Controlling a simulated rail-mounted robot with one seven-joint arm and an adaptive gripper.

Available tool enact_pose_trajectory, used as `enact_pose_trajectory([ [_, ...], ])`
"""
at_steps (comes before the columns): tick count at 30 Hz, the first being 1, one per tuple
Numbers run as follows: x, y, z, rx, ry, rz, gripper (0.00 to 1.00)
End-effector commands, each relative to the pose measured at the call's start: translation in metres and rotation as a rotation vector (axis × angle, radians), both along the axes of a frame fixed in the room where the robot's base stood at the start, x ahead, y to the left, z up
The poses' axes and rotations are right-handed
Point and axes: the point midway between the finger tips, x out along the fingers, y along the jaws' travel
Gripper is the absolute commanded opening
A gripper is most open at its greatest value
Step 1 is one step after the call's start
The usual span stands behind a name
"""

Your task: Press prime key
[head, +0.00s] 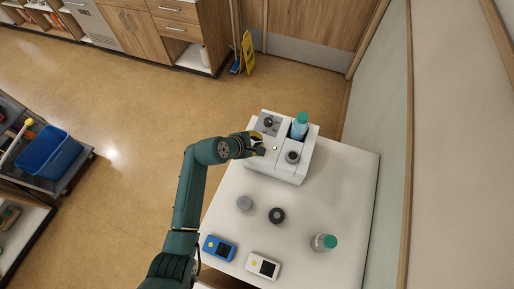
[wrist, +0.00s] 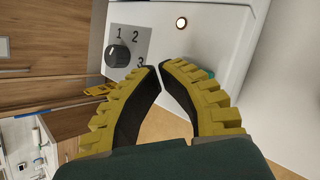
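A white machine (head: 292,172) stands on the white table; its panel also shows in the wrist view (wrist: 215,38). On the panel is a round, pale, lit button with a dark rim (wrist: 181,23), likely the prime key; in the head view it seems to be the small bright spot (head: 275,148). A black dial (wrist: 118,56) marked 1, 2, 3 sits left of it in the wrist view. My gripper (wrist: 161,67) has its yellow-and-black fingers together at the tips, with nothing between them. In the head view my gripper (head: 261,147) is over the machine's left side, close to the button. Contact is not visible.
A teal-capped bottle (head: 299,127) sits in the machine. On the table are a grey cup (head: 244,203), a black ring-shaped item (head: 277,215), a clear bottle (head: 323,242), a blue device (head: 219,248) and a white device (head: 263,265). A wall (head: 395,130) borders the right.

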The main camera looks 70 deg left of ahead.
Motion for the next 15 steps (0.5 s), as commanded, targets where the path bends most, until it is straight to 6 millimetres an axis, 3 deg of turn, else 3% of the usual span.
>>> enact_pose_trajectory([
  [15,0.0000,-0.0001,-0.0085,0.000,0.000,0.000,0.00],
])
